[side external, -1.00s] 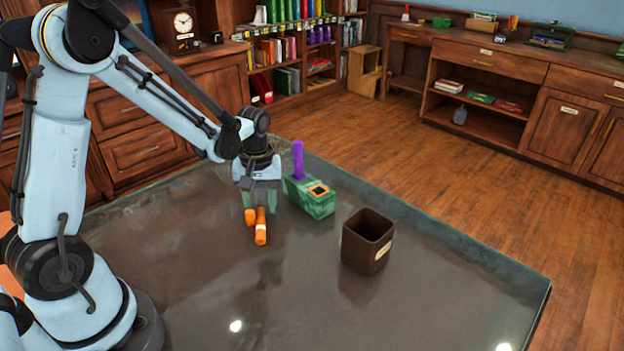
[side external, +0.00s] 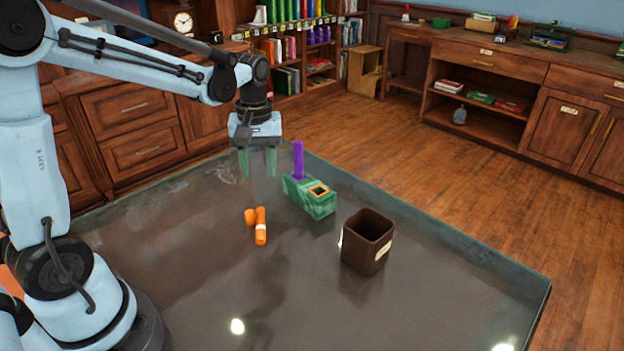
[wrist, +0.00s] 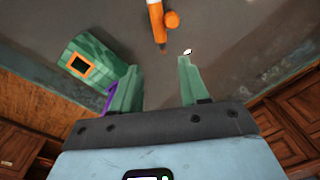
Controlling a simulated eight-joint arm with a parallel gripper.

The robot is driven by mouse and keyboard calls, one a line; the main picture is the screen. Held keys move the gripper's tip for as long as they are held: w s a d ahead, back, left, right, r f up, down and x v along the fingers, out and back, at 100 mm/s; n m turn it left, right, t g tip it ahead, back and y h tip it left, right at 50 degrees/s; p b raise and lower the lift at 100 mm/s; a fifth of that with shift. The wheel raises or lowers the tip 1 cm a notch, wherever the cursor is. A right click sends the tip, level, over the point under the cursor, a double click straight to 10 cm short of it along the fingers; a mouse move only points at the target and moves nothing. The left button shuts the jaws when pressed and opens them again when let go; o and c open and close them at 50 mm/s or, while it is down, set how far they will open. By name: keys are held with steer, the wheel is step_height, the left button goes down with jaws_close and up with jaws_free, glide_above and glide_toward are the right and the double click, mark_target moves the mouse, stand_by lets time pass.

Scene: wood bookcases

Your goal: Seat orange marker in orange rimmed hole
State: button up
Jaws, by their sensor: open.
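The orange marker (side external: 261,226) lies on the dark table, with a short orange cap-like piece (side external: 250,217) beside its left side. In the wrist view the marker (wrist: 156,22) and the short piece (wrist: 172,19) lie beyond my fingertips. The green marbled block (side external: 320,206) has an orange-rimmed square hole (side external: 318,190) on top, and the hole looks empty. A purple marker (side external: 298,160) stands upright in the block's other end. My gripper (side external: 257,173) is open and empty, raised above the table behind the orange marker; its green fingers (wrist: 156,82) are apart.
A dark brown square bin (side external: 367,243) with a label stands on the table right of the block. The front and left of the table (side external: 170,270) are clear. Bookcases and cabinets stand beyond the table.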

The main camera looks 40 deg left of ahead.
steer(key=s+d+r+m+t, duration=0.4)
steer(key=s+d+m+t, duration=0.2)
steer(key=m, duration=0.3)
steer(key=shift+s+d+r+t, duration=0.15)
steer(key=shift+s+d+t, duration=0.15)
steer(key=shift+s+d, duration=0.35)
steer(key=shift+s+d+m+t, duration=0.15)
steer(key=shift+d+m+t, duration=0.3)
steer(key=shift+m, duration=0.15)
steer(key=shift+c, duration=0.2)
steer(key=shift+s+f, duration=0.1)
steer(key=shift+f, duration=0.1)
steer(key=shift+c, duration=0.9)
